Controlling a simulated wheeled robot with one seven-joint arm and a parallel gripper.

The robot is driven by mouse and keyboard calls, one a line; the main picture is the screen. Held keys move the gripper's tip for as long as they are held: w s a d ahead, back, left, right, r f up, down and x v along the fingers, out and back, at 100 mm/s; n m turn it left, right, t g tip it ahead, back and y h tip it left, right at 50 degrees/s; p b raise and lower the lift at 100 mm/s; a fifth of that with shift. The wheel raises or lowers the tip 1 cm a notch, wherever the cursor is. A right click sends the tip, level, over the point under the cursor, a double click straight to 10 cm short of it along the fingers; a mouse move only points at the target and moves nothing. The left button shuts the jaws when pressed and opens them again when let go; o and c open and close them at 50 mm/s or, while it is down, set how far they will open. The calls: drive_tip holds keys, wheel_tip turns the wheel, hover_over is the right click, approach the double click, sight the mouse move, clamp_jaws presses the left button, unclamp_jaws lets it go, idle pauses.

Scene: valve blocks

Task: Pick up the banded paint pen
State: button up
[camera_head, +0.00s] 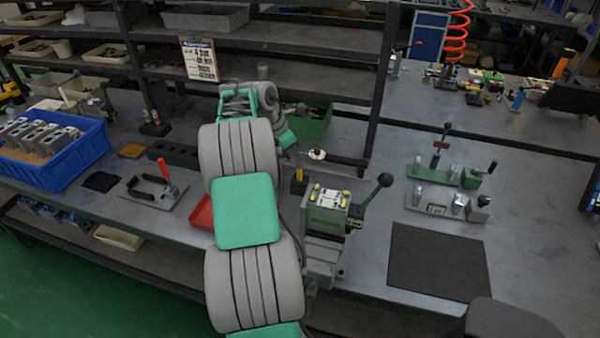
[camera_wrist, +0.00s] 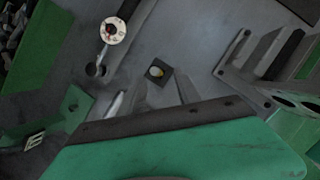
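A small black square block (camera_wrist: 158,76) lies ahead of my gripper in the wrist view. A round pale and yellow end, seemingly the paint pen seen end-on (camera_wrist: 155,72), shows in its middle; its bands cannot be made out. In the head view a small black block with a yellow top (camera_head: 299,182) stands on the bench beside the grey machine, probably the same thing. My gripper (camera_wrist: 152,86) appears open and empty, its two grey fingers apart on either side of the near edge of the block. In the head view the fingers are hard to make out near my green wrist end.
A white-faced disc (camera_head: 317,154) on a dark bar stands close behind the block. The grey lever machine (camera_head: 328,225) is close in front, right. A green bin (camera_head: 312,122) stands behind. The dark mat (camera_head: 438,262) at right is bare.

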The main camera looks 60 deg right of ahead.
sight(300, 175)
drive_tip(key=x, duration=0.6)
drive_tip(key=shift+w+d+f, duration=0.25)
drive_tip(key=shift+w+f, duration=0.05)
drive_tip(key=shift+f, duration=0.15)
clamp_jaws()
drive_tip(key=shift+r, duration=0.1)
